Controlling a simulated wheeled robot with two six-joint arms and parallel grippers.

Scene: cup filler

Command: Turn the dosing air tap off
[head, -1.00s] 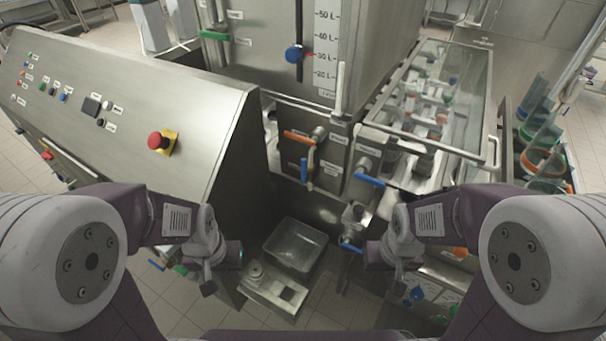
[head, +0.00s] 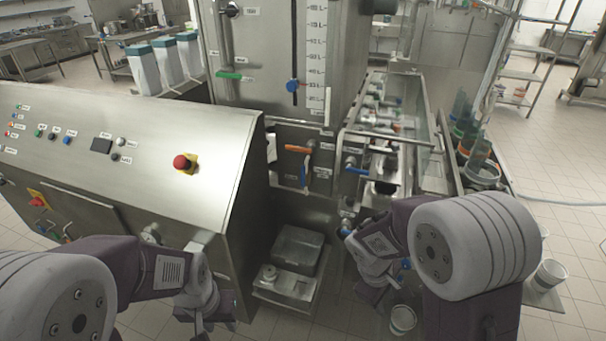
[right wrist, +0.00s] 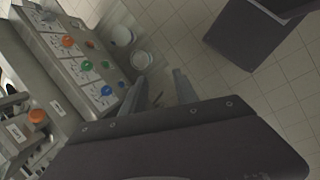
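Several lever taps sit on the steel machine's front, but their labels are too small to read in the head view, so I cannot tell which is the dosing air tap. An orange lever (head: 298,148) lies level, a blue lever (head: 306,178) hangs near vertical below it, and another blue lever (head: 354,166) is to the right. My left gripper (head: 196,322) is low in front of the control panel, its fingers unclear. My right gripper (head: 372,294) is low, below and apart from these levers. In the right wrist view, its fingers (right wrist: 162,86) are apart and empty.
The sloped control panel (head: 120,150) with a red emergency button (head: 183,163) stands left.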

